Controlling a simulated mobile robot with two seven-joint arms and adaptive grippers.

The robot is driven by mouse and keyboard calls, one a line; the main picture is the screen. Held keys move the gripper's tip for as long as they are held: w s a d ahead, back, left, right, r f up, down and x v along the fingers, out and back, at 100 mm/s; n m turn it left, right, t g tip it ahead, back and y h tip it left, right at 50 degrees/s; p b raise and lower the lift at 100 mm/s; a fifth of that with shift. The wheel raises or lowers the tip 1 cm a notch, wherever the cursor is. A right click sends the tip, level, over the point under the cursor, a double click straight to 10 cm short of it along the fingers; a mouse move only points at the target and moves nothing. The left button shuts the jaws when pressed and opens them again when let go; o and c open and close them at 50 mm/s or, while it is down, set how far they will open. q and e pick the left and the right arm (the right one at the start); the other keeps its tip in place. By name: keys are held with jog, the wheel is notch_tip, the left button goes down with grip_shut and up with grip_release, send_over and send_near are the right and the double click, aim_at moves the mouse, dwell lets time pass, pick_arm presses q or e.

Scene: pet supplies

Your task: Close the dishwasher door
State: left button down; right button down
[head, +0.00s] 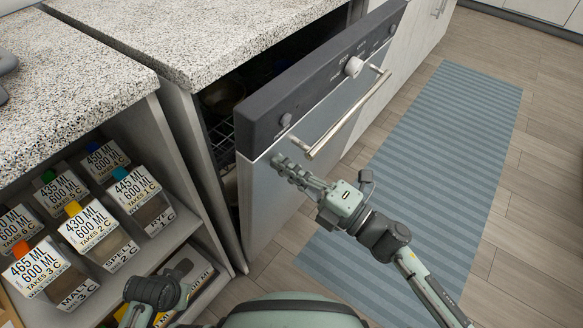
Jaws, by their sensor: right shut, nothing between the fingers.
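The dishwasher door (265,190) has a dark top panel with knobs and a silver bar handle (347,115). It stands partly open, tilted out from the counter, with a dark gap behind it where part of a rack shows. My right gripper (281,164) is shut and empty. Its fingertips are at the outer face of the door, just below the left end of the handle; I cannot tell whether they touch it.
A speckled counter (180,35) runs above the dishwasher. An open shelf at the left holds several labelled containers with coloured caps (90,228). A blue striped rug (430,150) lies on the wood floor to the right, where the floor is clear.

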pick_arm(q)
jog(key=shift+s+d+f+p, duration=0.15)
jog(key=shift+d+f+p, duration=0.15)
jog(key=shift+f, duration=0.2)
pick_arm(e)
jog(key=x, duration=1)
jog(key=shift+w+a+r, duration=0.25)
jog(key=shift+r, duration=0.2)
pick_arm(q)
jog(key=shift+a, duration=0.15)
pick_arm(e)
jog(key=shift+a, duration=0.1)
pick_arm(q)
jog(key=shift+s, duration=0.1)
pick_arm(e)
jog(key=shift+f, duration=0.1)
